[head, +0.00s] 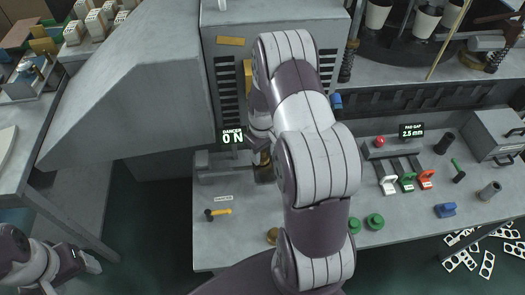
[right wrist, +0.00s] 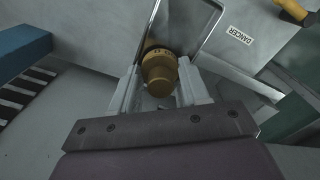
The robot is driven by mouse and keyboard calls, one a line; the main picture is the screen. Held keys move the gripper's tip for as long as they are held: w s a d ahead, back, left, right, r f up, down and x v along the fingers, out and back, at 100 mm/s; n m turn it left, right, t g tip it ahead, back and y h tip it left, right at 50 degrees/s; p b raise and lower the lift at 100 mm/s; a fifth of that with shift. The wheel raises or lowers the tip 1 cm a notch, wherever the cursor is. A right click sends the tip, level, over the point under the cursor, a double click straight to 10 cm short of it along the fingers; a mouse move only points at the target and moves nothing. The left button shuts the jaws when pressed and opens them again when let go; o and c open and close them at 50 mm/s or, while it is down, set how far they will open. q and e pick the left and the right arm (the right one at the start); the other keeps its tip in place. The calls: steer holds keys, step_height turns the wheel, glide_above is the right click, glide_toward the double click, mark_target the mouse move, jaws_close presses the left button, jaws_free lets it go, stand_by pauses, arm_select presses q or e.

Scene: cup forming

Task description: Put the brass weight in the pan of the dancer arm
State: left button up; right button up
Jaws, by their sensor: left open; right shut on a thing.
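The brass weight (right wrist: 158,68) sits between the fingertips of my right gripper (right wrist: 160,88) in the right wrist view, and the gripper is shut on it. In the head view my right arm hides most of this gripper; a brass-coloured bit (head: 264,163) shows beside the arm. A grey metal piece with raised edges (right wrist: 188,25) lies just beyond the weight, near the DANCER label (right wrist: 240,35); I cannot tell whether it is the pan or whether the weight touches it. The dancer display (head: 232,137) reads 0 N. My left gripper (head: 88,262) is open and empty at lower left.
A yellow-handled hammer (head: 218,213) lies on the bench left of my right arm. A brass-coloured piece (head: 272,236) and green knobs (head: 365,224) are near the front. Coloured levers (head: 407,180) and a blue object (head: 445,210) stand to the right.

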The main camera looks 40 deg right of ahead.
steer(key=shift+f+b, duration=0.3)
steer(key=shift+f, duration=0.25)
stand_by(0.5)
steer(key=o, duration=1.6)
steer(key=shift+o, duration=0.2)
step_height(320, 180, up, 8)
steer(key=p, duration=0.7)
steer(key=shift+r, duration=0.1)
